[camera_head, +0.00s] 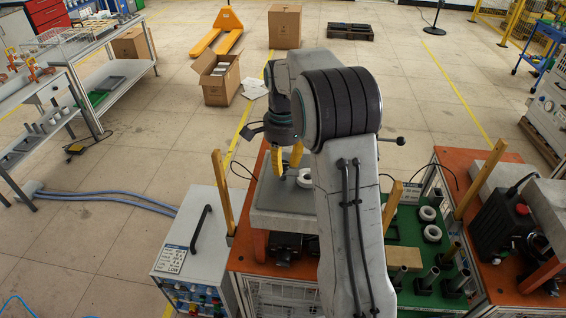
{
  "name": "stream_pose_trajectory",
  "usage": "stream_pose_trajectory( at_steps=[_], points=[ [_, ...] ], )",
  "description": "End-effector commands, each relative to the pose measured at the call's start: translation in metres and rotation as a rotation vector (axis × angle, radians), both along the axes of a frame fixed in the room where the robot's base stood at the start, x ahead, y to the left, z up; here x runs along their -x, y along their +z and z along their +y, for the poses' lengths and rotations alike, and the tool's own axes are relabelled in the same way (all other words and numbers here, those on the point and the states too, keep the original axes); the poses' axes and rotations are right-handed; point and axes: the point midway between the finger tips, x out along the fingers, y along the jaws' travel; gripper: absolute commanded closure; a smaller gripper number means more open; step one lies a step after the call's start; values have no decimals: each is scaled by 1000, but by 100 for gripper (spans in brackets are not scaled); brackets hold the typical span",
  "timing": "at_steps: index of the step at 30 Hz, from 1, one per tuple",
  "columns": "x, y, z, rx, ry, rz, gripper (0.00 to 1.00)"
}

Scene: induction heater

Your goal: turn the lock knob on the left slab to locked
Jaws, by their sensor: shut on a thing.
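The left slab (278,199) is a thick grey block on the orange bench top, partly hidden behind my arm. My gripper (287,172) has yellow fingers and points down at the top of this slab. It is shut on the lock knob, which is small and mostly hidden by the fingers, so its locked or unlocked mark cannot be read. A pale ring (305,178) lies on the slab just right of the fingers, partly hidden by my arm.
Wooden posts (222,190) stand beside the slab. A grey control box (190,245) with a black handle is at left. Right of my arm is a green board (408,228) with pale rings and dark cylinders. A second grey slab (490,184) is at right.

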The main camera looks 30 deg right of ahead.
Motion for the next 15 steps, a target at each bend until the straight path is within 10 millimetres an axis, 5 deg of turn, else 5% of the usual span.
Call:
stream_pose_trajectory(
  at_steps=[11, 12, 15],
  points=[
    [2, -4, 0, -3, -5, 12, 100],
    [2, -4, 0, -3, -5, 12, 67],
    [2, -3, 0, -2, -4, 10, 58]
  ],
)
